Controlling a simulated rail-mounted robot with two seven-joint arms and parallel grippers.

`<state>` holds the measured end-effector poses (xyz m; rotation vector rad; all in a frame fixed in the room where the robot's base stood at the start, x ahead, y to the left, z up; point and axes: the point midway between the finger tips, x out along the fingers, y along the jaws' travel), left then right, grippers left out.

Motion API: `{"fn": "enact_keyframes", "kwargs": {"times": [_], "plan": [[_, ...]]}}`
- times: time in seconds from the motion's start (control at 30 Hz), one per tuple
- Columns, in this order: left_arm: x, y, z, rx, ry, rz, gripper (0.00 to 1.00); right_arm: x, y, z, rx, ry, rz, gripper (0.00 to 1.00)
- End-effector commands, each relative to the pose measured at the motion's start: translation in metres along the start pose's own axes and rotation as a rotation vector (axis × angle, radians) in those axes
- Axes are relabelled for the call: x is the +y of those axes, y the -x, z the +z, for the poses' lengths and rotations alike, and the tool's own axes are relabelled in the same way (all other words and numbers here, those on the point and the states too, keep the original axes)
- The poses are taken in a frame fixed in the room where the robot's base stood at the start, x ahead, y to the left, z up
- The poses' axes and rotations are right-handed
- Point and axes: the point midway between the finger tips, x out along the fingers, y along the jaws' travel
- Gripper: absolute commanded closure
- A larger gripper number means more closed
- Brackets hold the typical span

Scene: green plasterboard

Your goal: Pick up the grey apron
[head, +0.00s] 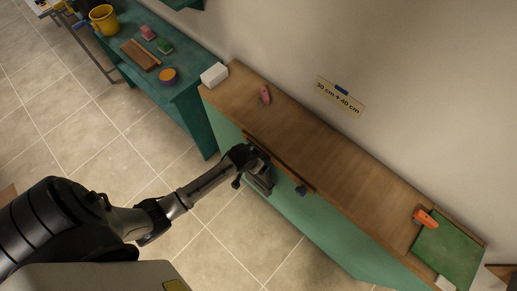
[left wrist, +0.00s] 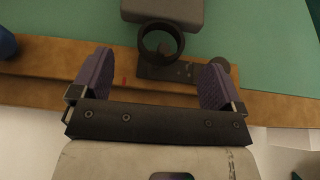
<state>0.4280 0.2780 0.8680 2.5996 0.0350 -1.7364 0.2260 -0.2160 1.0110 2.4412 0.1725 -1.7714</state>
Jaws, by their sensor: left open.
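The dark grey thing in the left wrist view, which appears to be the grey apron (left wrist: 162,10), is a flat block cut off by the top edge. A dark ring (left wrist: 161,31) adjoins it, in front of the wooden rail. My left gripper (left wrist: 155,72) is open, with its two pads apart and the ring a little beyond and between them. Nothing is held. In the head view, my left gripper (head: 255,162) is at the rail on the counter's front, and the dark grey piece (head: 261,182) shows just below it. My right gripper is not in view.
A green bench (head: 185,85) stands left. The tiled floor in front is clear.

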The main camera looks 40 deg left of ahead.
Motion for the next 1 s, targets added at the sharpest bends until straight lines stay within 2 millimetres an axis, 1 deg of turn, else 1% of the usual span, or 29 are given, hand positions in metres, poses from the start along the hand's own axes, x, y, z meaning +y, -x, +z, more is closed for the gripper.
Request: {"fn": "enact_keyframes", "kwargs": {"times": [0.3,0.4,0.53,0.73,0.77,1.0], "plan": [[-0.001,-0.039,0.002,-0.001,-0.001,0.0,0.07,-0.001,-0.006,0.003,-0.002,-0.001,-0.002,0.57],[-0.001,-0.047,0.002,0.0,-0.001,-0.001,0.07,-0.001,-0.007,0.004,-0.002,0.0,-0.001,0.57],[-0.001,-0.051,0.002,0.0,-0.001,-0.001,0.07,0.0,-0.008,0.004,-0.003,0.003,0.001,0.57],[-0.001,-0.051,0.002,0.0,-0.001,0.0,0.07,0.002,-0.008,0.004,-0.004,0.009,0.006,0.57],[-0.001,-0.051,0.002,0.0,-0.001,0.0,0.09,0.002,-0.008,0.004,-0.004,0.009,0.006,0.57],[-0.001,-0.051,0.002,0.0,-0.001,0.0,0.32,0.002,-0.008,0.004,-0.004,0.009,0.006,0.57]]}}
